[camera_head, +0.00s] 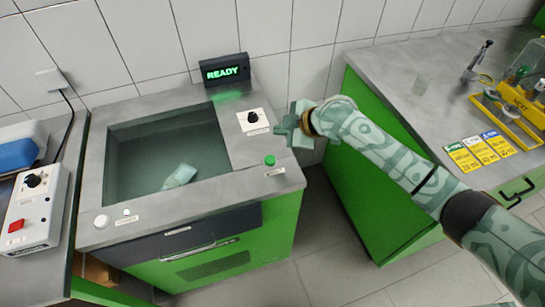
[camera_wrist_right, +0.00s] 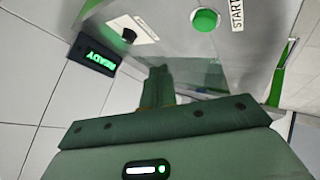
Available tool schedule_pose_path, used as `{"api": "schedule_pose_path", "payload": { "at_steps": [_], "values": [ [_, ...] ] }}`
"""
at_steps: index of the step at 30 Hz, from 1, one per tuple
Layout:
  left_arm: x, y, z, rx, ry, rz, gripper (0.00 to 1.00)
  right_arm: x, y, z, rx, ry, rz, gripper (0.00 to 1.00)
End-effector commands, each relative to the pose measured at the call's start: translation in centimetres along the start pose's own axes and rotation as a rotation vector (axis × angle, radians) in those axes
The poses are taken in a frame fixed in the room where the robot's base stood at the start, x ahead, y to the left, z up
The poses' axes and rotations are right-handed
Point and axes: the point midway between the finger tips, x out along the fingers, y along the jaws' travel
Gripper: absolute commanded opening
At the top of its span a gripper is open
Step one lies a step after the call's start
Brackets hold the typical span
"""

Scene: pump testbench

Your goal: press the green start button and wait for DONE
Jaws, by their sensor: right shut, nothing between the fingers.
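The green start button (camera_head: 270,160) stands on the right front corner of the grey bench top. In the right wrist view the green button (camera_wrist_right: 205,20) is at the top, beside a START label (camera_wrist_right: 236,12). The black display (camera_head: 224,70) at the back of the bench reads READY in green; it also shows in the right wrist view (camera_wrist_right: 95,58). My right gripper (camera_head: 288,124) is shut and empty, behind and right of the button, apart from it. Its fingers show in the right wrist view (camera_wrist_right: 158,85). My left gripper is not in view.
A black knob (camera_head: 252,117) on a white plate lies between display and button. The sunken basin (camera_head: 128,127) holds a pale object (camera_head: 180,176). A control box with a red button (camera_head: 16,226) is at left. A right-hand counter (camera_head: 400,62) stands across a gap.

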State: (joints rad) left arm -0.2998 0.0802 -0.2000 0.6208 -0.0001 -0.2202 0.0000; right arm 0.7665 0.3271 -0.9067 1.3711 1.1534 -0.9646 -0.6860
Motion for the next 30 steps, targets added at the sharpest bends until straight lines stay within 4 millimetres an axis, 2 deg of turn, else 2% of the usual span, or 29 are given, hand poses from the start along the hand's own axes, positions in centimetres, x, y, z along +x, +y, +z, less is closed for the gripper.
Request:
{"api": "schedule_pose_path", "payload": {
  "at_steps": [1,3,9,22,30],
  "values": [
    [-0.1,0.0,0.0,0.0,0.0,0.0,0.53,-0.6,-0.1,-1.2,-0.052,0.015,-0.025,0.0],
    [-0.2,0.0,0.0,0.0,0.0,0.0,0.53,-1.1,-0.5,-2.4,-0.109,0.032,-0.057,0.0],
    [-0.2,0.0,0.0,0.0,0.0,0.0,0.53,-1.6,-1.0,-3.6,-0.172,0.051,-0.093,0.0],
    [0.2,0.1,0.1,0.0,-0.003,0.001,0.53,-1.2,-1.3,-3.3,-0.168,0.051,-0.093,0.0],
    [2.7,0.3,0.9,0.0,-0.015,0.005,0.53,0.8,-2.7,-1.7,-0.165,0.052,-0.095,0.0]
  ]
}}
